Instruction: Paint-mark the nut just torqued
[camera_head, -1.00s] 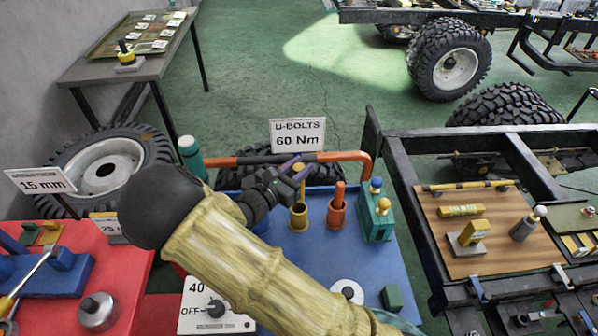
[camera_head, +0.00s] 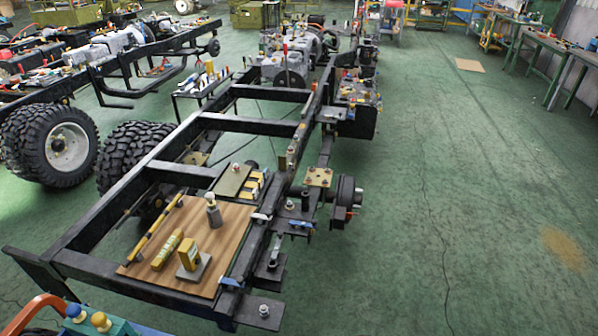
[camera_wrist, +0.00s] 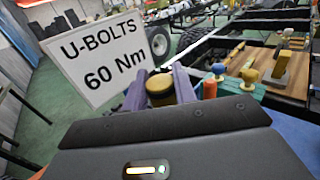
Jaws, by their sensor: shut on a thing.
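In the wrist view, the two purple fingers of my gripper (camera_wrist: 160,88) are shut on a cylinder with a dull yellow top (camera_wrist: 160,84), which looks like a paint marker. Its lower end is hidden by my wrist. In the head view, the black chassis frame (camera_head: 85,218) fills the middle. A yellowish plate with several nuts (camera_head: 318,177) sits beside its right rail. A single nut (camera_head: 264,310) stands on a dark plate at the near end. I cannot tell which nut was torqued, and no paint mark can be made out. My gripper is outside the head view.
A "U-BOLTS 60 Nm" sign (camera_wrist: 98,58) stands close to the left of my gripper. A wooden board (camera_head: 225,245) lies on the chassis.

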